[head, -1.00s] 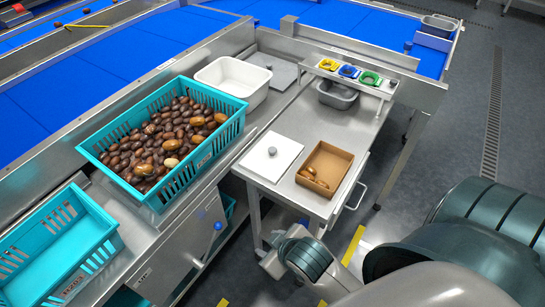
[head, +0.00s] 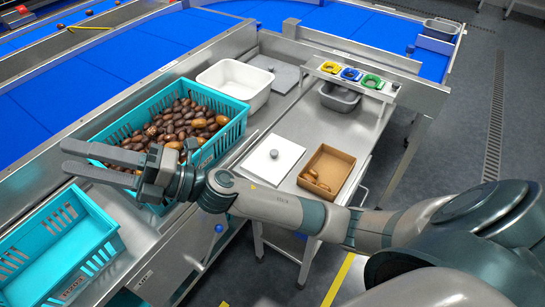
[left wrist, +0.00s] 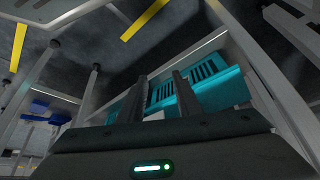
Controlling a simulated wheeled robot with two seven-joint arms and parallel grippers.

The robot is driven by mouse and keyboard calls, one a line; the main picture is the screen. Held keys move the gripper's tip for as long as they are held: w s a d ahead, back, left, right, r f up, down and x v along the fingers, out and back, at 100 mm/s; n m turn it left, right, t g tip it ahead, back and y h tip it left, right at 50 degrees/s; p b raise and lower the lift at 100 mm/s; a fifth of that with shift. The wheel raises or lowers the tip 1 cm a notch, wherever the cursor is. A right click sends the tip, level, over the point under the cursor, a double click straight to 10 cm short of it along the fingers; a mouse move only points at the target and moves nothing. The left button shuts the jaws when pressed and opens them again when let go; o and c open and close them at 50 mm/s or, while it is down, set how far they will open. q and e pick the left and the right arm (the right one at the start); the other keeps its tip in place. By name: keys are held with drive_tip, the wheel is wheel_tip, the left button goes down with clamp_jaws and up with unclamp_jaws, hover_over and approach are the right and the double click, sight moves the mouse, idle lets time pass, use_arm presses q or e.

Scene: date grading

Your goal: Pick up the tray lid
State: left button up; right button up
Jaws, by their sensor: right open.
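The tray lid, a white square plate with a round knob (head: 272,158), lies flat on the steel side table in the head view. A brown open tray (head: 347,165) holding a few dates sits just right of it, apart from it. My right gripper (head: 65,157) is open and empty, its fingers pointing left above the teal crates, well left of the lid. My left gripper (left wrist: 160,75) shows only in the left wrist view, its two dark fingers apart with nothing between them. The lid does not show in that view.
A teal crate full of dates (head: 237,125) stands behind the right gripper, and an empty teal crate (head: 103,238) at lower left. A white tub (head: 262,92), a grey plate (head: 290,76) and a rack with coloured cups (head: 350,74) stand behind the lid.

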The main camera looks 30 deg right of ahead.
drive_tip(key=s+a+f+n+g+h, duration=0.4)
drive_tip(key=s+a+f+n+g, duration=0.25)
drive_tip(key=n+g, duration=0.85)
drive_tip(key=w+d+f+n+t+h, duration=0.1)
drive_tip(key=w+d+f+n+h, duration=0.2)
drive_tip(key=d+f+h, duration=0.4)
drive_tip(key=w+d+f+n+h, duration=0.3)
drive_tip(key=d+f+h, duration=0.2)
drive_tip(key=d+f, duration=0.3)
use_arm(q)
drive_tip(key=s+d+f+t+h, duration=0.1)
drive_tip(key=s+d+f+t, duration=0.1)
drive_tip(key=f, duration=1.3)
drive_tip(key=shift+s+d+f, duration=0.3)
drive_tip(key=shift+s+d, duration=0.15)
drive_tip(key=shift+s, duration=0.15)
use_arm(e)
drive_tip(key=w+d+r+h, duration=0.3)
drive_tip(key=d, duration=0.5)
drive_tip(key=w+d+r+t+h, duration=0.1)
drive_tip(key=w+d+r+h, duration=0.2)
drive_tip(key=d, duration=0.6)
drive_tip(key=w+d+r+t+h, duration=0.1)
drive_tip(key=w+d+r+h, duration=0.1)
drive_tip(key=d, duration=0.7)
drive_tip(key=shift+w+d+r+m+h, duration=0.2)
drive_tip(key=shift+w+r+m+h, duration=0.2)
drive_tip(key=shift+w+h, duration=0.45)
drive_tip(key=shift+s, duration=0.2)
